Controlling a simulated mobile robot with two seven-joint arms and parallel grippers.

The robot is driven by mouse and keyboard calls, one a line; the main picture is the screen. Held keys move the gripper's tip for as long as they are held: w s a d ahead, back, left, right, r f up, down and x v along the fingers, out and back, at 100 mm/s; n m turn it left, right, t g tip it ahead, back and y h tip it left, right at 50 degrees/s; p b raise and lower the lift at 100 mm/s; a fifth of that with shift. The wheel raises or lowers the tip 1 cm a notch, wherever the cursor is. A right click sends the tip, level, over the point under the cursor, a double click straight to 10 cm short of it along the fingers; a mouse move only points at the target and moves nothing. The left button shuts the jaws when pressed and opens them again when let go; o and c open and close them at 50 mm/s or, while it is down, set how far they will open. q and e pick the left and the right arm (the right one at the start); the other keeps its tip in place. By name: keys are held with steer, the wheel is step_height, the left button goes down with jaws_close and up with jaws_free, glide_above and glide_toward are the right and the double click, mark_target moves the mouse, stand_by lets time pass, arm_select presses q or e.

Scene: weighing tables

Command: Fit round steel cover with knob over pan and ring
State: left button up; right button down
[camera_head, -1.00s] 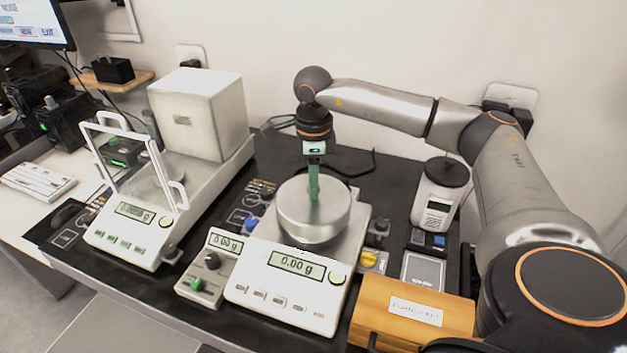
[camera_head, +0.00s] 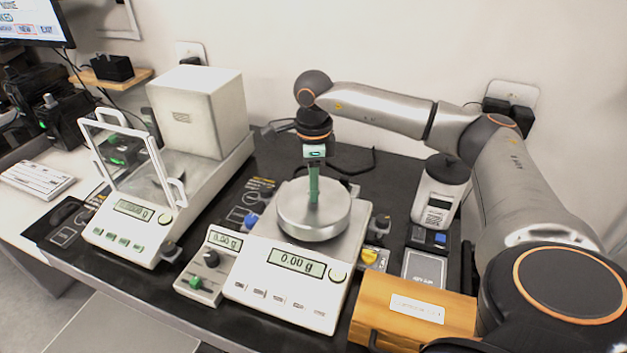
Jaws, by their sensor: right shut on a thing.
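The round steel cover (camera_head: 312,221) is a shallow silvery disc with a raised rim, low over the front balance (camera_head: 286,281). My right gripper (camera_head: 313,196) points straight down with green fingers shut at the middle of the cover, on its knob, which the fingers hide. The pan and ring are hidden beneath the cover, so I cannot tell whether the cover rests on them. The balance display reads 0.00 g. My left gripper is not in view.
A second balance with an open glass-framed door (camera_head: 123,150) and a white housing (camera_head: 199,112) stands to the left. A small control box (camera_head: 210,262) sits beside the front balance. A wooden box (camera_head: 412,309) and a white device with a black lid (camera_head: 440,190) stand right.

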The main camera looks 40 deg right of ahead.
steer(key=shift+f+b, duration=0.35)
steer(key=shift+f, duration=0.3)
steer(key=c, duration=0.5)
jaws_free()
step_height(320, 180, up, 13)
steer(key=shift+f, duration=0.2)
